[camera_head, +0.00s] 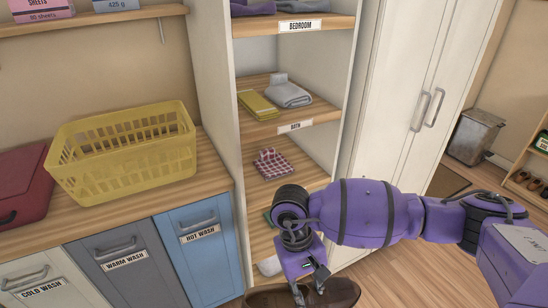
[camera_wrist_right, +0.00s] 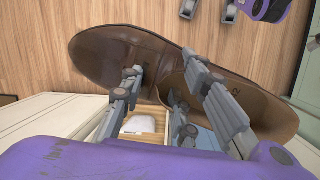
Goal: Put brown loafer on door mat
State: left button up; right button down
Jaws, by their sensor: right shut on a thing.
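The brown loafer (camera_head: 338,292) is at the bottom edge of the head view, partly cut off. My right gripper (camera_head: 312,284) is shut on it and points down. In the right wrist view the loafer (camera_wrist_right: 120,55) lies across the fingers of this gripper (camera_wrist_right: 162,75), with its sole largely facing the camera. The door mat (camera_head: 447,182) is a dark brown mat on the floor at the right, partly hidden behind my right arm. What seems to be my left gripper (camera_wrist_right: 209,11) shows at the top of the wrist view, its fingers apart and empty.
An open shelf unit (camera_head: 262,130) with folded cloths stands in the middle, next to a white cabinet (camera_head: 400,80). A yellow basket (camera_head: 125,165) and red case (camera_head: 20,190) sit on the left counter. A metal bin (camera_head: 474,137) and shoe rack (camera_head: 527,182) stand far right.

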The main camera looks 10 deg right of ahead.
aim_at(435, 182)
jog(key=i+l+z, duration=0.15)
jog(key=l, duration=0.15)
jog(key=l+z, duration=0.15)
jog(key=l, duration=0.15)
jog(key=i+l+z, duration=0.4)
jog(key=l+z, duration=0.15)
jog(key=i+l+z, duration=0.75)
jog(key=z, duration=0.15)
jog(key=i+l+z, duration=0.1)
jog(key=i+z, duration=0.6)
jog(key=i, duration=1.05)
jog(key=i+u, duration=0.4)
jog(key=i, duration=0.15)
jog(key=i+l+u, duration=0.35)
jog(key=i, duration=0.2)
jog(key=i+u, duration=0.25)
jog(key=u, duration=0.15)
jog(key=i+u, duration=0.25)
jog(key=u, duration=0.15)
jog(key=i+l+u, duration=0.1)
jog(key=i+u, duration=0.15)
jog(key=u, duration=0.15)
jog(key=i+l+u, duration=0.25)
